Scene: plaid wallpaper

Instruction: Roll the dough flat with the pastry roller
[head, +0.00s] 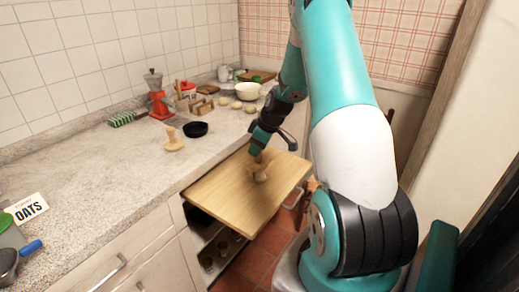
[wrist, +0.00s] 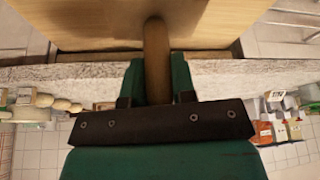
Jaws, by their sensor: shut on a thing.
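My gripper (head: 257,152) is shut on a wooden handle, which shows between the two green fingers in the wrist view (wrist: 156,62). The handle appears to belong to the pastry roller (head: 259,166), held upright over the light wooden pull-out board (head: 222,195). A pale rounded shape (head: 260,177) sits at its lower end on the board. I cannot tell whether this is the roller's head, the dough, or both touching. No separate flattened dough can be made out on the board.
A small pale wooden tool (head: 174,141) and a black bowl (head: 195,129) stand on the speckled counter (head: 105,190). Several pale round lumps (head: 237,105) lie farther back beside a cream bowl (head: 247,91). An open drawer (head: 215,250) is below the board. Most of the board is clear.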

